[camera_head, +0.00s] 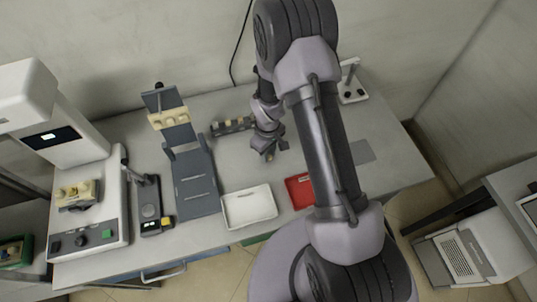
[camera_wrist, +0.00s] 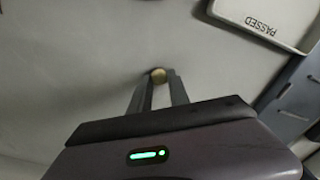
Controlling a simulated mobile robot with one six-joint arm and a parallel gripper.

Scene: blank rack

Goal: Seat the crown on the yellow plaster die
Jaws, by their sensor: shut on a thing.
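My gripper (camera_head: 268,153) hangs above the middle of the worktable. A dark rack (camera_head: 217,129) at the back of the table, left of my gripper, holds several small pale and yellowish pieces. The yellow plaster die may be among them, but they are too small to tell apart. The rack is not visible in the wrist view.
A white tray (camera_head: 231,212), marked PASSED in the wrist view (camera_wrist: 262,24), lies at the front. A red tray (camera_head: 298,191) lies right of it. A blue-grey stand (camera_head: 195,187) with cream blocks and a white machine (camera_head: 85,150) are at left. A small stand (camera_head: 352,93) is at back right.

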